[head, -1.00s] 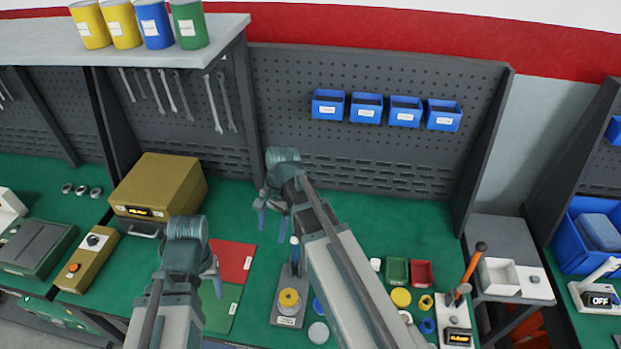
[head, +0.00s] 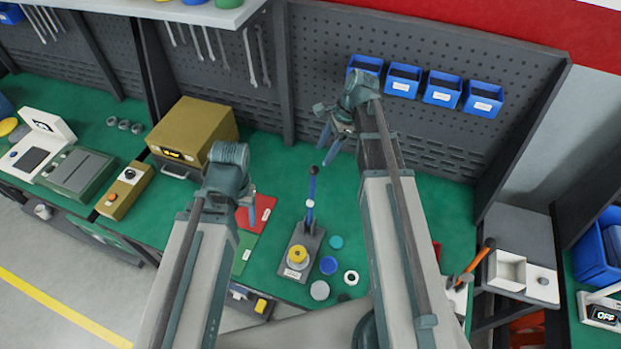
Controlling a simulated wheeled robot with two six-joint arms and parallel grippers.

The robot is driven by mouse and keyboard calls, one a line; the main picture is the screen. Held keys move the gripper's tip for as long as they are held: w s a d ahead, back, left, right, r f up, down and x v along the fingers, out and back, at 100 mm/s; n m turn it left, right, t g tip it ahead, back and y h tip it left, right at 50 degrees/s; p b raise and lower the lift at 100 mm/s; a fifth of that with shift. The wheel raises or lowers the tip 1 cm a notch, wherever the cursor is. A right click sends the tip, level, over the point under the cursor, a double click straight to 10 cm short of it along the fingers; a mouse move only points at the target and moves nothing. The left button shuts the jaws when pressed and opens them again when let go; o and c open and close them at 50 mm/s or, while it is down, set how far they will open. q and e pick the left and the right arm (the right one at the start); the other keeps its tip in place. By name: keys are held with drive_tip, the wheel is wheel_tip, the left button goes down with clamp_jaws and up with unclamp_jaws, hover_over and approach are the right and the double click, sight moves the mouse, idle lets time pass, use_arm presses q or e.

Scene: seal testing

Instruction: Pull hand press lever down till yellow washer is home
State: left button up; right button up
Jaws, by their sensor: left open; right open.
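The hand press (head: 303,240) stands on the green bench in the middle of the head view. Its lever (head: 311,187), blue with a white collar, points up, nearly upright. The yellow washer (head: 297,255) sits at the front of the press base; I cannot tell how deep it is seated. My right gripper (head: 328,150) is open and empty, with its fingers pointing down, above and right of the lever's top in the picture, apart from it. My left gripper (head: 250,206) is open and empty, left of the press, in front of the red mat.
Red (head: 264,212) and green (head: 243,250) mats lie left of the press. Loose discs and rings, including a blue disc (head: 328,265) and a grey disc (head: 320,290), lie right of it. A tan box (head: 205,130) stands behind left. My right arm hides part of the bench.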

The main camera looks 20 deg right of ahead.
drive_tip(key=b+x, duration=1)
drive_tip(key=x, duration=0.2)
drive_tip(key=shift+c, duration=0.3)
clamp_jaws()
idle(0.9)
